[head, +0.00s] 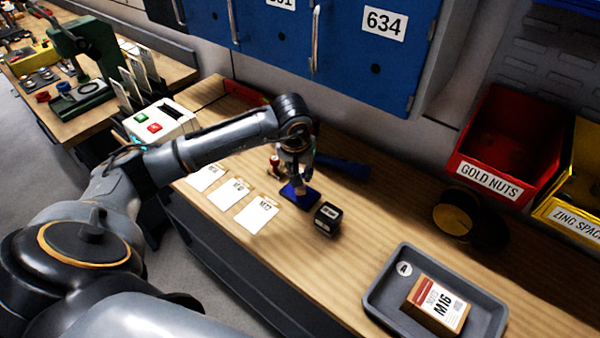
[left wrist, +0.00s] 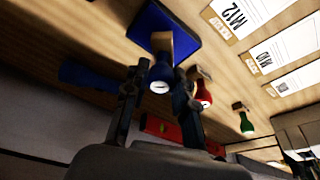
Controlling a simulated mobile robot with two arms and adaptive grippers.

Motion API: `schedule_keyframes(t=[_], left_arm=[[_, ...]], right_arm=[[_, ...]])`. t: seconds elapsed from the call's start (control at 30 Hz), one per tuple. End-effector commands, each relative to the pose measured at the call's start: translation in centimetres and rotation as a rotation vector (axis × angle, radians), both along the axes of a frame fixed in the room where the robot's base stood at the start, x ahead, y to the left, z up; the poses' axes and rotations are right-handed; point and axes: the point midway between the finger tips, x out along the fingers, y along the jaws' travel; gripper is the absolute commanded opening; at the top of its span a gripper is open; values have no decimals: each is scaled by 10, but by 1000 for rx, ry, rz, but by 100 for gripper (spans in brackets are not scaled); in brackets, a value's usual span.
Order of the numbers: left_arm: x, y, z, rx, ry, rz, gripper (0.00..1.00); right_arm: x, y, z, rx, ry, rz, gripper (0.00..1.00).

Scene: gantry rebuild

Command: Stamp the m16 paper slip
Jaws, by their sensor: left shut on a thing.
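My left gripper (head: 297,176) is shut on the blue-handled stamp (left wrist: 160,75), which has a wooden base. The base is over the blue ink pad (head: 301,196); I cannot tell whether it touches. The pad also shows in the left wrist view (left wrist: 170,30). Three white paper slips lie in a row left of the pad: a near one reading M12 (head: 257,214), a middle one (head: 229,193) and a far one (head: 206,178). The last two labels are hard to read. A red-handled stamp (left wrist: 203,97) and a green-handled stamp (left wrist: 245,122) stand nearby. My right gripper is out of view.
A small black block (head: 328,219) stands right of the pad. A blue cylindrical thing (head: 345,167) lies behind it. A grey tray (head: 378,300) holds an M16 box (head: 436,304). Red (head: 506,148) and yellow bins stand at the right; blue cabinets (head: 374,55) line the back.

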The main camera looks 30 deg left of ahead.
Motion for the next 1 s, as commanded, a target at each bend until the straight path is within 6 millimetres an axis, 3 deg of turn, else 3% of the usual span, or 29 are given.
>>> schedule_keyframes(t=[0.53, 1.0], left_arm=[[1, 1, 48, 1, -5, 2, 6], [1, 0, 53, 0, -4, 1, 6]], right_arm=[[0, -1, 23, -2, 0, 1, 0], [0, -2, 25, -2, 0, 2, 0]])
